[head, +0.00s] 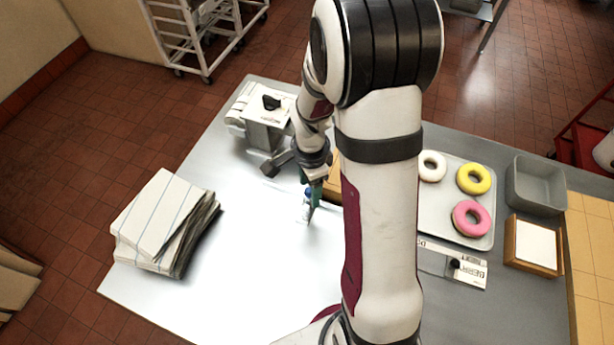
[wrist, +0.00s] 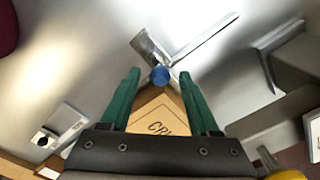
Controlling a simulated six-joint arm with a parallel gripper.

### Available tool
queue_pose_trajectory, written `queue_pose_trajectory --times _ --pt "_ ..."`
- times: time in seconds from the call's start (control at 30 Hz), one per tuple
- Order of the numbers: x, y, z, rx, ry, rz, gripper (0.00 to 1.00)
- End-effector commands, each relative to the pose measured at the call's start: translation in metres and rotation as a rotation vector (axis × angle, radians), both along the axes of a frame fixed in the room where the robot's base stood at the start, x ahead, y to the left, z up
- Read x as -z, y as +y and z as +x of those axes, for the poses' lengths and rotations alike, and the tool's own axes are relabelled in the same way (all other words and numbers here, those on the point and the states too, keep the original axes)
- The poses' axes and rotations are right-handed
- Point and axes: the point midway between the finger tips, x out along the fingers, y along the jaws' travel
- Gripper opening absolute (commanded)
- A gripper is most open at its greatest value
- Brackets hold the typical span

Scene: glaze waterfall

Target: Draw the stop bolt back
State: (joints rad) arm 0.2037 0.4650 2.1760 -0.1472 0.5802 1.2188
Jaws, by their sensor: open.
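My gripper (head: 313,200) points down over the left part of the steel table in the head view. Its two green fingers stand apart in the wrist view (wrist: 159,82), with nothing clamped. A blue round cap (wrist: 160,75) on a metal piece (wrist: 147,46) shows between the fingertips in the wrist view; I cannot tell whether they touch it. In the head view the blue part (head: 307,193) is beside the fingers, partly hidden. A small plate with a black knob (head: 455,264) lies right of my arm. Which part is the stop bolt is not clear.
A cardboard-coloured box (wrist: 162,112) with lettering lies below the fingers. A grey machine (head: 266,135) stands behind my gripper. A tray (head: 430,218) with doughnuts, a grey bin (head: 535,185) and a wooden box (head: 533,245) are at right.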

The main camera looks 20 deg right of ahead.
Motion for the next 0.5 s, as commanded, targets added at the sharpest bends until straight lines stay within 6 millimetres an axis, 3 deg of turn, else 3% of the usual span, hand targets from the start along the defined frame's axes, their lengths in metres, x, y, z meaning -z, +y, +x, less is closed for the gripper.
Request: queue_pose_trajectory --times 0.23,0.5 --pt "0.0013 0.0000 -0.0001 0.000 0.000 0.000 0.62" --pt "0.0010 0.0000 0.0000 -0.001 0.000 0.000 0.15"
